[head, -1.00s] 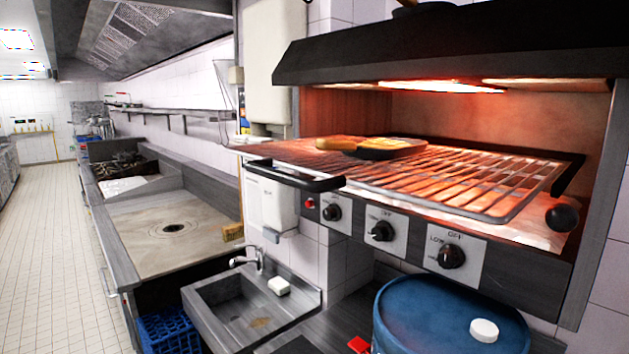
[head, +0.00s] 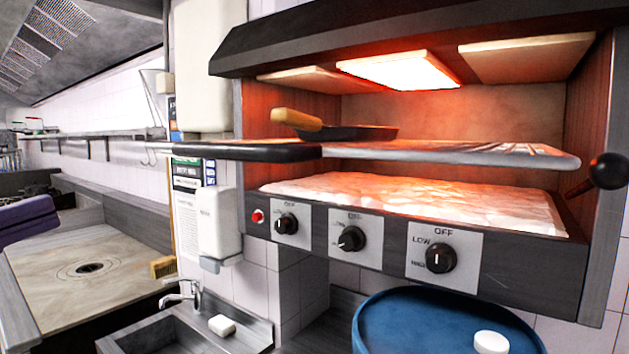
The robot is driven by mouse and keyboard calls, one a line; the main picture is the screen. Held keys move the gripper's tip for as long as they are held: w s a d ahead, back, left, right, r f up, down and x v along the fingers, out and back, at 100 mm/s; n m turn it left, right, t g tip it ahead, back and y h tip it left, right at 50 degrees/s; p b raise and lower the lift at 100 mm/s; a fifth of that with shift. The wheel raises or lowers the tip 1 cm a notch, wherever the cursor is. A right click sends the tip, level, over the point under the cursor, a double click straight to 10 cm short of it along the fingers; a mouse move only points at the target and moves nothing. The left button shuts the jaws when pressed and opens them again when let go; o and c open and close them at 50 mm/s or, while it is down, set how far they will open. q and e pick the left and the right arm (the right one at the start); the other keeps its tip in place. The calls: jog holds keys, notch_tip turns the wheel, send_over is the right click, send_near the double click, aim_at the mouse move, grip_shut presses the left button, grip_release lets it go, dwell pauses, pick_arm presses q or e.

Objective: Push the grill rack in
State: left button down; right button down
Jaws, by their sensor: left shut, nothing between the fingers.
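The grill rack (head: 450,152) is seen almost edge-on in the grill, under the glowing heaters. Its black handle (head: 240,151) sticks out in front of the grill at the left. A dark pan (head: 350,132) with a wooden handle (head: 296,119) lies on the rack; its contents are hidden from this low angle. My left gripper (head: 40,217), purple, shows at the left edge of the view, shut and empty. It is apart from the rack handle, to its left and lower in the picture. My right gripper is out of view.
A black knob on a lever (head: 608,171) stands at the grill's right side. Control knobs (head: 351,238) line the front panel. A blue drum (head: 440,318) with a white cap and a sink (head: 185,335) lie below. A griddle (head: 90,275) is at the left.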

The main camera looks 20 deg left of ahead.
pick_arm(q)
jog(key=p, duration=0.7)
send_near(213, 155)
jog(key=x, duration=0.5)
jog(key=shift+w+r, duration=0.2)
jog(key=shift+r, duration=0.05)
jog(key=shift+w+d, duration=0.2)
jog(key=shift+w, duration=0.45)
jog(key=shift+f, duration=0.1)
